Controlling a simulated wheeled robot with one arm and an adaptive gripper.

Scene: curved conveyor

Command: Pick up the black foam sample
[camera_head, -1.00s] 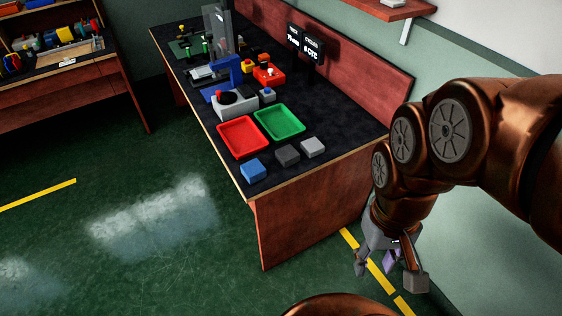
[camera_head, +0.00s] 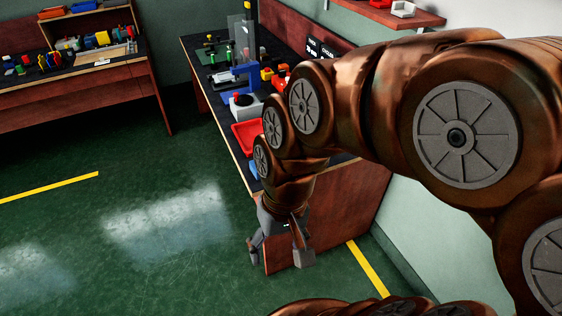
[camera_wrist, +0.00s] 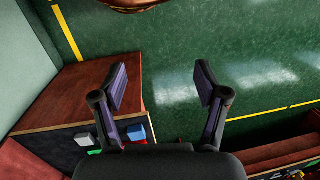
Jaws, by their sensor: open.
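The black foam sample cannot be made out now; my arm covers its part of the bench in the head view, and in the wrist view my left finger covers the space between the two visible blocks. A blue block (camera_wrist: 137,132) and a light block (camera_wrist: 83,139) lie on the bench top in the wrist view. My gripper (camera_head: 278,253) is open and empty, pointing down in front of the bench's end panel, below the top's height. In the wrist view my gripper (camera_wrist: 161,85) has its fingers wide apart with green floor between them.
The bench's wooden end panel (camera_wrist: 100,85) is close by my gripper. A red tray (camera_head: 246,134) and a blue-framed device (camera_head: 238,76) stand on the bench. A wall shelf (camera_head: 388,12) is above right. Another workbench (camera_head: 85,105) stands far left. The floor on the left is clear.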

